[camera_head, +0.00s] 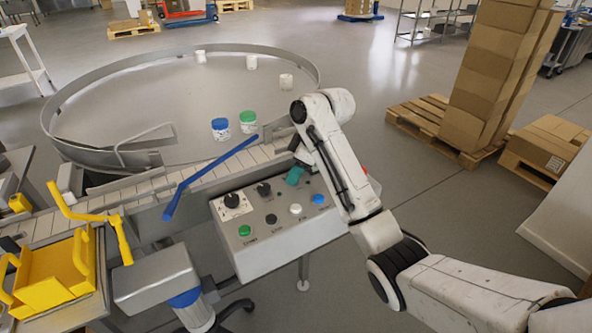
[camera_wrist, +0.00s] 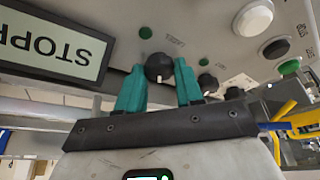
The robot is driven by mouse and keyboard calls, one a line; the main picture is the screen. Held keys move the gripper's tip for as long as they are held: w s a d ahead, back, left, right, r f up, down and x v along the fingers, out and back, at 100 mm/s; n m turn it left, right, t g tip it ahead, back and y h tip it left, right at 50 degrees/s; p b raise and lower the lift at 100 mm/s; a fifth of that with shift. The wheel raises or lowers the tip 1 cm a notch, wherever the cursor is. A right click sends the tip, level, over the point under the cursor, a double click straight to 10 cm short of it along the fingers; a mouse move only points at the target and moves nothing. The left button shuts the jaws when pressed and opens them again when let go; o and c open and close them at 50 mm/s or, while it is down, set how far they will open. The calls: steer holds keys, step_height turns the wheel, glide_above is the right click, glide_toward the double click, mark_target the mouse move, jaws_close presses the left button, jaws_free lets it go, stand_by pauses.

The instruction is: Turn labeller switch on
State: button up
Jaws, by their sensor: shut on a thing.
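A grey control panel (camera_head: 275,245) carries black rotary knobs and coloured buttons. My gripper (camera_head: 294,176) has teal fingers and is at the panel's upper right. In the wrist view my gripper (camera_wrist: 160,82) has one finger on each side of a black rotary knob (camera_wrist: 158,66) and is shut on it. A white mark shows on that knob's lower edge. In the head view the arm and fingers hide this knob.
Two more black knobs (camera_head: 232,200) (camera_head: 264,189) sit left of my gripper. Green (camera_head: 244,230), white (camera_head: 296,209) and blue (camera_head: 318,199) buttons are nearby. A display reading STOPP (camera_wrist: 52,42) is beside the held knob. A blue bar (camera_head: 205,178) crosses the conveyor, left of the panel.

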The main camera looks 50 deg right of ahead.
steer(key=shift+r, duration=0.1)
steer(key=m+p, duration=0.2)
steer(key=p, duration=0.1)
steer(key=shift+a+r+h, duration=0.15)
steer(key=shift+h, duration=0.25)
steer(key=m+h+p, duration=0.1)
steer(key=m+p, duration=0.2)
steer(key=p, duration=0.1)
steer(key=shift+a+m, duration=0.15)
steer(key=shift+m, duration=0.15)
steer(key=m+h+p, duration=0.1)
steer(key=m+p, duration=0.2)
steer(key=shift+h, duration=0.3)
steer(key=shift+a+f+m+h+p, duration=0.15)
steer(key=shift+m+h+p, duration=0.45)
steer(key=shift+m, duration=0.9)
steer(key=shift+f, duration=0.1)
steer(key=o, duration=1)
